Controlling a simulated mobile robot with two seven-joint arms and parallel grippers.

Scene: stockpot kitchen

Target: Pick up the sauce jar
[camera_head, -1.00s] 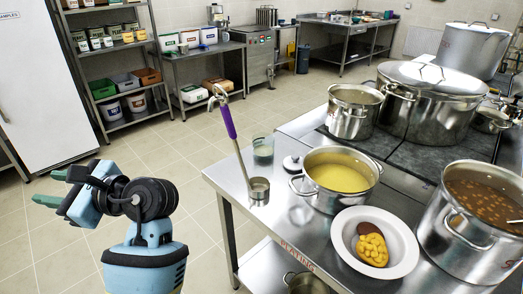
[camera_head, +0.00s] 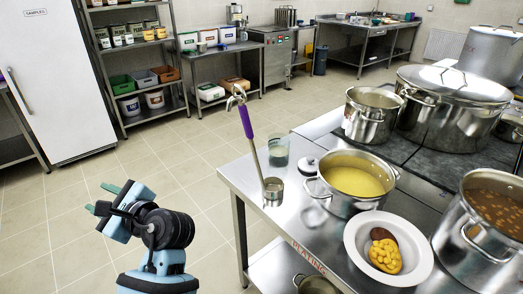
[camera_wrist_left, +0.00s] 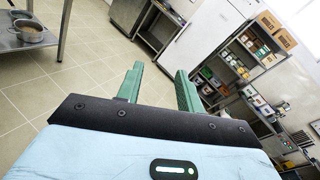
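No thing is plainly marked as the sauce jar. A small clear glass jar (camera_head: 278,152) with pale contents stands on the steel plating table (camera_head: 238,178), behind the ladle. Several small white-labelled jars (camera_head: 116,38) stand on the shelf rack at the back left, too small to read. My left gripper (camera_head: 97,197) is over the floor left of the table, well apart from the glass jar. Its green fingers are spread with nothing between them, as the left wrist view also shows (camera_wrist_left: 158,75). My right gripper is out of view.
On the table are an upright purple-handled ladle (camera_head: 249,128), a pot of yellow soup (camera_head: 352,178), a plate of food (camera_head: 357,258) and a pot of brown stew (camera_head: 475,238). Large pots (camera_head: 455,110) stand behind. The tiled floor (camera_head: 190,150) left of the table is clear.

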